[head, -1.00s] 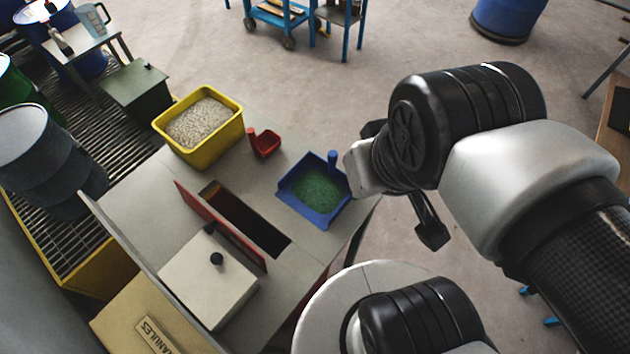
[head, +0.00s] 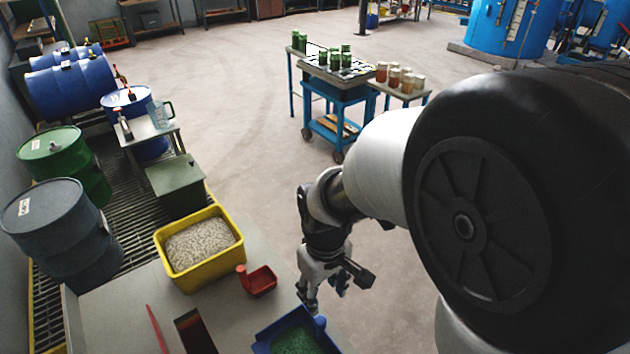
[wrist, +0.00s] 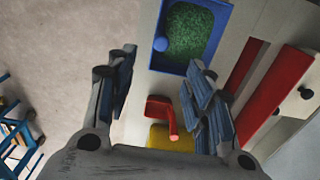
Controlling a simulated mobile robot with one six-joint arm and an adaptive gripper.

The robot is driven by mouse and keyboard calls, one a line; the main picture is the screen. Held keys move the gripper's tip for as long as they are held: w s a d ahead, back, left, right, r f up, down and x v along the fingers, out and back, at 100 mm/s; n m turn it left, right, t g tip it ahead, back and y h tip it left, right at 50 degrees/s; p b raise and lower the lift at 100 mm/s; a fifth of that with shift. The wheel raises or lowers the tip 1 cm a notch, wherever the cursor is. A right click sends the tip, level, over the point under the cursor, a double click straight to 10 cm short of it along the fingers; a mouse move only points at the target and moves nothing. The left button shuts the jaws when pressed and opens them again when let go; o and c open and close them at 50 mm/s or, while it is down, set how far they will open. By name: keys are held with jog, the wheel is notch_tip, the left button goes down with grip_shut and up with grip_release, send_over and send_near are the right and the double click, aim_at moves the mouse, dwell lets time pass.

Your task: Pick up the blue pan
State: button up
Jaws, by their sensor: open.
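The blue pan (head: 267,333) holds green granules and sits at the right edge of the work table, cut off by the bottom of the head view. In the wrist view the blue pan (wrist: 169,63) shows at the top with its round handle end towards the lower left. My gripper (head: 322,288) is pointing down beside the table edge, near the pan's far side. In the wrist view my gripper (wrist: 163,72) has its fingers wide apart with nothing between them. The pan lies beyond the fingertips, partly behind the right finger.
A red scoop (head: 261,282) lies beside the pan, with a yellow bin (head: 207,273) of pale granules further left. A blue cart (head: 330,131) stands beyond open floor.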

aim_at(321, 320)
notch_tip(321, 320, down, 12)
jog(key=b, duration=0.4)
jog(key=shift+a, duration=0.15)
jog(key=shift+f+b, duration=1.5)
jog(key=shift+f, duration=1.65)
jog(key=shift+r, duration=0.1)
jog(key=shift+c, duration=0.6)
grip_shut()
